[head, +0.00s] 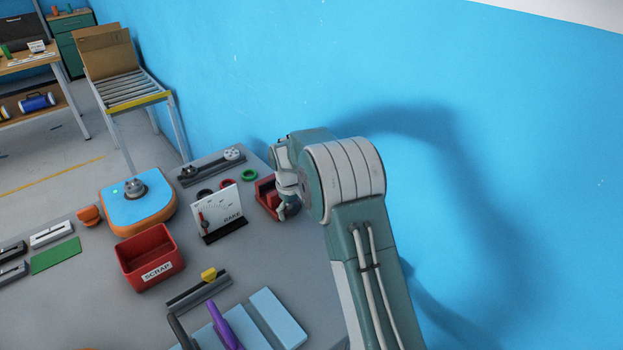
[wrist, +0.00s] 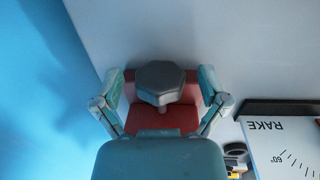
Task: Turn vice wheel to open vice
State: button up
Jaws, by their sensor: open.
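The red vice (head: 267,198) stands on the grey table near the blue wall in the head view, partly hidden by my arm. In the wrist view its red body (wrist: 164,120) shows below a grey many-sided vice wheel (wrist: 160,80). My gripper (wrist: 160,92) is open, with one finger on each side of the wheel. Gaps show between the fingers and the wheel, so neither visibly touches it. In the head view my gripper (head: 287,200) is at the vice, and the wheel is hidden there.
A white RAKE gauge board (head: 216,210) stands left of the vice and also shows in the wrist view (wrist: 285,150). A green ring (head: 249,175) lies close by. A red SCRAP bin (head: 150,258) and a blue-orange device (head: 138,203) are farther left. The blue wall (head: 480,130) is close on the right.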

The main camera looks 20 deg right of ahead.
aim_at(296, 205)
jog(key=shift+d+g+y, duration=0.1)
jog(key=shift+g+y, duration=0.2)
jog(key=shift+y, duration=0.5)
jog(key=shift+w+r, duration=0.15)
jog(key=shift+r, duration=0.2)
notch_tip(296, 205, up, 11)
jog(key=s+r+m+t, duration=0.1)
jog(key=s+r, duration=0.5)
jog(key=s, duration=0.3)
jog(key=s+r+m+t, duration=0.1)
jog(key=s+r+t, duration=0.1)
jog(key=s+r, duration=0.5)
jog(key=shift+s+h, duration=0.4)
jog(key=shift+s, duration=0.55)
jog(key=shift+r, duration=0.1)
jog(key=shift+c, duration=0.3)
